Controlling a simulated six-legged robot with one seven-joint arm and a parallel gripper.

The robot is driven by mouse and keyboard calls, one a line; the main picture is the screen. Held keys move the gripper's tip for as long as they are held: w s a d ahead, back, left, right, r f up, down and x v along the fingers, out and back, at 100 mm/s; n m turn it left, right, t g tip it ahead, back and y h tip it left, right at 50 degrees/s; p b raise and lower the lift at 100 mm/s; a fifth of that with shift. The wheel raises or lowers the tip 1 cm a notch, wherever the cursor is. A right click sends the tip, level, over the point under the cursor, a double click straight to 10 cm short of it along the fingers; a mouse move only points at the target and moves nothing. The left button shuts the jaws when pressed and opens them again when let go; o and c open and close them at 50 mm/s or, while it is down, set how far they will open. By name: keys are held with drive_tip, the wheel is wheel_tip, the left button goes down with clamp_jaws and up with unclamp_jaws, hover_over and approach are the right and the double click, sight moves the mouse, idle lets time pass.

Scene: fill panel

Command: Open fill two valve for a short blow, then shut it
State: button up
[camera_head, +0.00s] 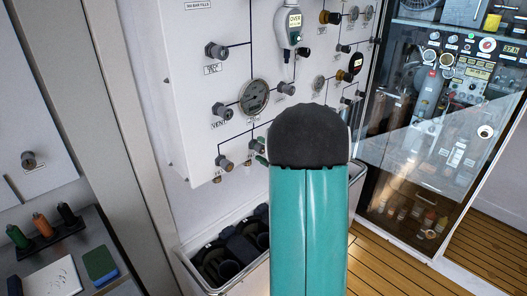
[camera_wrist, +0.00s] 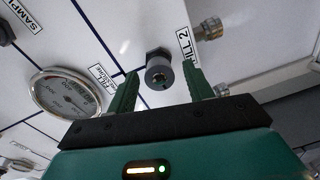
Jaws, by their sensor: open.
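The fill two valve (camera_wrist: 158,76) is a dark grey round knob, seen nearly end-on in the wrist view, beside the label "FILL 2" (camera_wrist: 185,43). My gripper (camera_wrist: 157,80) is open. One green finger stands to the left of the knob and the other to its right, with gaps showing on both sides. I cannot tell how deep the fingers reach along the knob, or whether the valve is open or shut. In the head view my teal arm hides most of the gripper and this part of the panel.
A round gauge (camera_wrist: 67,93) sits left of the valve. Another metal fitting (camera_wrist: 209,29) is to the upper right. The white panel (camera_head: 185,110) carries several other knobs and gauges. A bin of dark items (camera_head: 181,252) stands below, and a glass-fronted cabinet (camera_head: 400,150) to the right.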

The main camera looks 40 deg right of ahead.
drive_tip(key=s, duration=1.3)
drive_tip(key=shift+s+r, duration=0.35)
drive_tip(key=shift+d, duration=0.15)
idle(1.5)
drive_tip(key=w+n, duration=0.4)
drive_tip(key=n, duration=0.1)
drive_tip(key=w+n, duration=0.5)
drive_tip(key=n, duration=0.1)
drive_tip(key=w+f+n, duration=0.1)
drive_tip(key=w+n, duration=0.3)
drive_tip(key=n, duration=0.2)
drive_tip(key=shift+w+t+h, duration=0.3)
drive_tip(key=shift+h, duration=0.1)
drive_tip(key=shift+c, duration=0.3)
drive_tip(key=c, duration=0.9)
